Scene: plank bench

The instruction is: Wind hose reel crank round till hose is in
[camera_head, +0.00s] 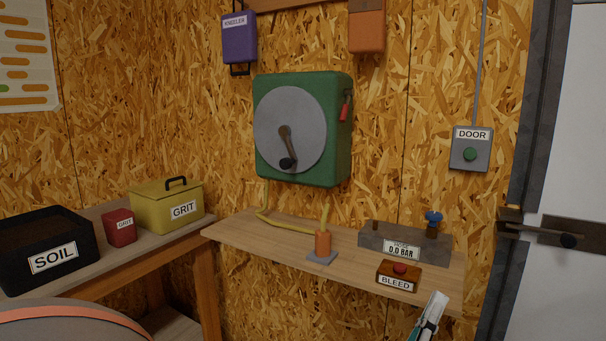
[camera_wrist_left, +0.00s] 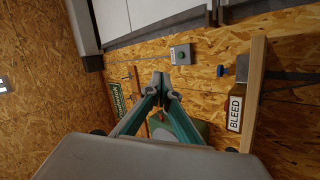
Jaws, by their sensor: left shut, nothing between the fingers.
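The green hose reel (camera_head: 340,130) hangs on the board wall with a grey disc (camera_head: 265,130). Its crank (camera_head: 285,140) points down, with a black knob (camera_head: 287,163) at its lower end. Yellow hose (camera_head: 285,224) hangs below the reel, lies along the shelf and rises at an orange fitting (camera_head: 323,243). My left gripper (camera_head: 437,300) shows only in part at the lower right, well away from the crank. In the left wrist view its teal fingers (camera_wrist_left: 160,82) are shut and empty. A green shape behind them is partly hidden. My right gripper is not in view.
A DOOR button box (camera_head: 470,150) is on the wall. SOIL (camera_head: 75,235) and GRIT containers (camera_head: 165,200) stand left.

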